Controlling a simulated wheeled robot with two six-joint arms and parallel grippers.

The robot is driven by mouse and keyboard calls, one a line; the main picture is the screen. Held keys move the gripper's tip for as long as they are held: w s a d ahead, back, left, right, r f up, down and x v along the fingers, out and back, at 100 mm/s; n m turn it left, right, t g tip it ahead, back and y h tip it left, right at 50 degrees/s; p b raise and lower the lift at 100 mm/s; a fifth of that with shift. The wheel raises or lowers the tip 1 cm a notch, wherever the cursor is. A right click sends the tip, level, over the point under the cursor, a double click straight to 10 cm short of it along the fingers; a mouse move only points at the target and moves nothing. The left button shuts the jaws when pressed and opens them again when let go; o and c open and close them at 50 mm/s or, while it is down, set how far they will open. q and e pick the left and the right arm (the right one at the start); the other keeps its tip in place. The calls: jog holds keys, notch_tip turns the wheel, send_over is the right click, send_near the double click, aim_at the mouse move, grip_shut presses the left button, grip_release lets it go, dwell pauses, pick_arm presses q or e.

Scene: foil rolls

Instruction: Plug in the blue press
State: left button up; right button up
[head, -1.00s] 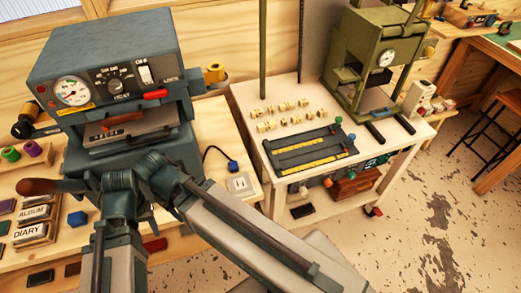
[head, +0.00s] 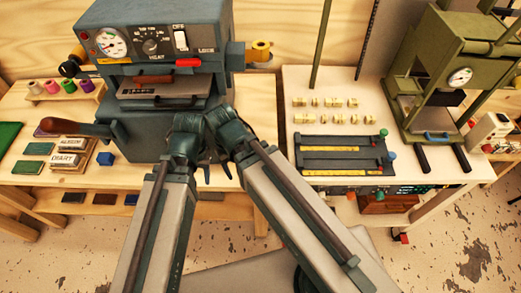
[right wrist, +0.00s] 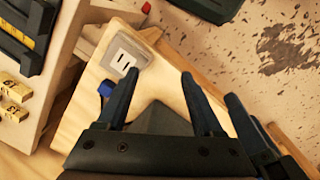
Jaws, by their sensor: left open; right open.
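The blue-grey press (head: 150,60) stands on the wooden bench in the head view, with a dial, a heat knob and a switch. In the right wrist view a blue plug (right wrist: 105,88) lies on the bench beside a pale two-slot socket (right wrist: 124,56), apart from it. Both are hidden behind my arms in the head view. My left gripper (head: 203,173) hangs before the press's lower right, open. My right gripper (right wrist: 160,72) is open and empty near the bench's front corner; the socket is just past its left finger. Its fingers are mostly hidden in the head view.
A white table to the right carries brass type pieces (head: 325,110), a dark rack (head: 340,155) and a green press (head: 450,80). Spools (head: 60,87) and stamp blocks (head: 68,150) lie left of the blue-grey press. A gap separates bench and table.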

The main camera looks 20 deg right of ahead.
jog(key=shift+o, duration=1)
jog(key=w+d+m, duration=0.3)
jog(key=w+m, duration=0.3)
jog(key=m, duration=0.3)
jog(key=shift+w+r+m+p, duration=0.25)
jog(key=shift+w+m+p, duration=0.05)
jog(key=shift+m, duration=0.1)
jog(key=w+d+m+y, duration=0.1)
jog(key=w+d+m, duration=0.6)
jog(key=m, duration=0.8)
jog(key=shift+w+r+p, duration=0.3)
jog(key=shift+w, duration=0.05)
notch_tip(320, 180, down, 9)
jog(key=b, duration=0.8)
jog(key=shift+r+b, duration=0.1)
jog(key=shift+b, duration=0.3)
jog(key=shift+r, duration=0.1)
